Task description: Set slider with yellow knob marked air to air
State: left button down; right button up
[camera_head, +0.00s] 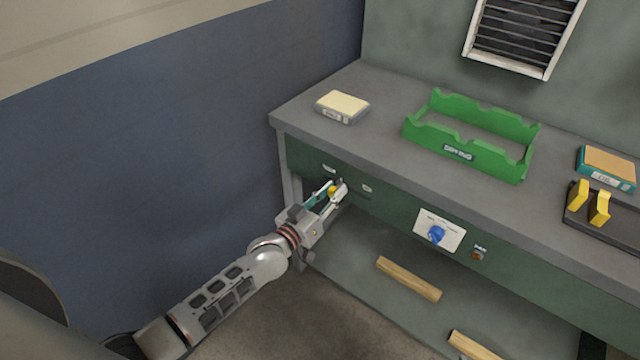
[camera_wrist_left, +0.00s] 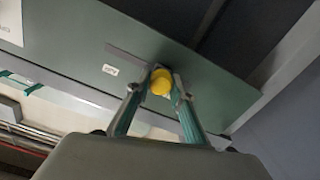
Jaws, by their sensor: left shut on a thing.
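The slider's yellow knob (camera_head: 333,190) is on the green front panel of the bench, near its left end. In the left wrist view the yellow knob (camera_wrist_left: 161,82) sits between the fingertips, at the end of a dark slot (camera_wrist_left: 125,56). A small white label (camera_wrist_left: 109,70) is beside the slot; its text is too small to read surely. My left gripper (camera_head: 335,188) is shut on the knob, and its fingers (camera_wrist_left: 161,86) show on both sides of it. My right gripper is not in view.
A blue knob (camera_head: 436,234) on a white plate and a small brown button (camera_head: 477,254) are further right on the panel. A green rack (camera_head: 467,163), boxes and a black holder (camera_head: 605,228) stand on the bench. Wooden bars (camera_head: 408,279) lie on the lower shelf.

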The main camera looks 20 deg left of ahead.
aim_at(365, 195)
pick_arm(q)
jog(key=s+d, duration=0.1)
jog(key=d, duration=0.1)
jog(key=d+p, duration=0.1)
jog(key=d, duration=0.1)
jog(key=s+d, duration=0.1)
jog(key=d, duration=0.2)
jog(key=shift+s+d+r+p, duration=0.1)
jog(key=shift+s+p, duration=0.2)
jog(key=shift+p, duration=0.05)
jog(key=shift+s+d, duration=0.1)
jog(key=shift+d, duration=0.15)
jog(key=c, duration=1.8)
grip_release()
jog(key=shift+d, duration=0.15)
jog(key=shift+o, duration=0.2)
jog(key=shift+s+a, duration=0.25)
jog(key=shift+s, duration=0.1)
jog(key=v, duration=1.1)
jog(key=shift+s, duration=0.2)
